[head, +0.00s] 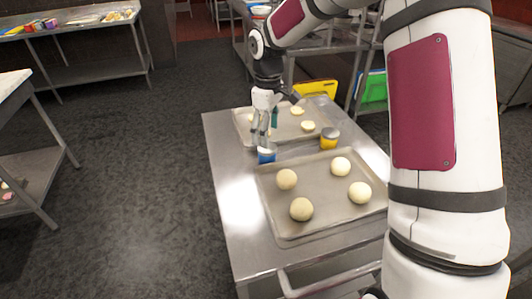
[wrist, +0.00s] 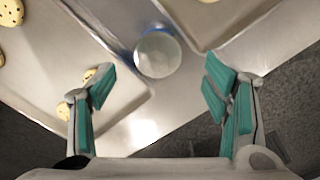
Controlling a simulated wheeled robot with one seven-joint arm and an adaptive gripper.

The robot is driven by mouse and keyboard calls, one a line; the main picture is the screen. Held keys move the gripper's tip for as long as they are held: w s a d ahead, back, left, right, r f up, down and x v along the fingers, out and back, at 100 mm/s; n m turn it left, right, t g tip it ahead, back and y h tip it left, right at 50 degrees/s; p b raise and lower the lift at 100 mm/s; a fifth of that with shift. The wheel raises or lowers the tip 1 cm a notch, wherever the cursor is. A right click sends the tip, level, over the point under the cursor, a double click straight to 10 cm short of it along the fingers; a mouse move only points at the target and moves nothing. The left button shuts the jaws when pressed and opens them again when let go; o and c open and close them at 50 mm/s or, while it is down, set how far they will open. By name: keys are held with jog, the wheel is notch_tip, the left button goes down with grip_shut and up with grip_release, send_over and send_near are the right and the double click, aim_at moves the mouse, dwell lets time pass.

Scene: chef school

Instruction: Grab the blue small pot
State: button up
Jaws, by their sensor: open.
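The small blue pot (head: 266,155) stands on the steel table between two baking trays, near the table's left edge in the head view. My gripper (head: 264,137) is just above and behind the pot in the head view. In the wrist view my gripper (wrist: 157,85) is open, its teal finger pads apart. The pot lies beyond the fingertips, roughly centred between them, and nothing is held.
The near tray (head: 275,215) holds several dough balls. The far tray (head: 240,124) holds more dough pieces. A yellow pot (head: 329,138) stands between the trays, right of the blue one. The steel table's (head: 228,190) left strip is bare.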

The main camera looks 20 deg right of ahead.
aim_at(267, 154)
jog(key=shift+w+f+p, duration=0.2)
jog(key=shift+f+p, duration=0.35)
jog(key=shift+f, duration=2.85)
jog(key=c, duration=1.3)
